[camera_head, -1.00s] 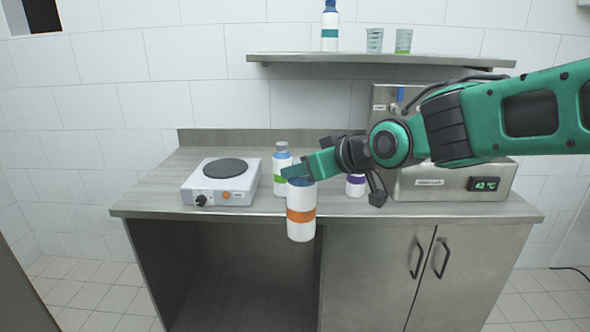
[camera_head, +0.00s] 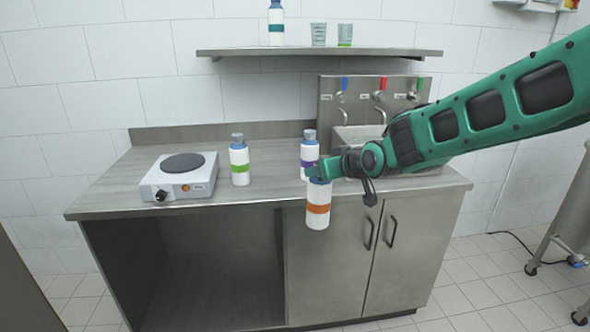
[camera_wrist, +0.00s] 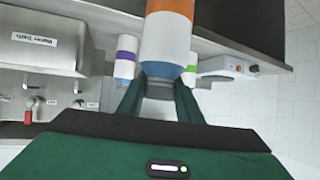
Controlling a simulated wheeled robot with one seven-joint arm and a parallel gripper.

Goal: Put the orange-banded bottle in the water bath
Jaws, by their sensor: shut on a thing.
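The orange-banded bottle (camera_head: 318,207) is white with an orange band and a blue shoulder. My gripper (camera_head: 318,172) is shut on its neck and holds it upright in front of the counter's front edge. In the wrist view the gripper (camera_wrist: 160,90) grips the neck of the same bottle (camera_wrist: 167,40), which appears upside down there. The water bath (camera_wrist: 45,38) is a steel box with a label at the left of the wrist view. In the head view the bath (camera_head: 352,138) stands on the right of the counter, largely hidden behind my arm.
A purple-banded bottle (camera_head: 309,150) stands just behind the held one. A green-banded bottle (camera_head: 240,162) and a hot plate (camera_head: 180,178) stand further left. Taps with coloured marks (camera_head: 380,97) are at the back right. A shelf (camera_head: 320,52) above holds a teal-banded bottle (camera_head: 276,25) and two cups.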

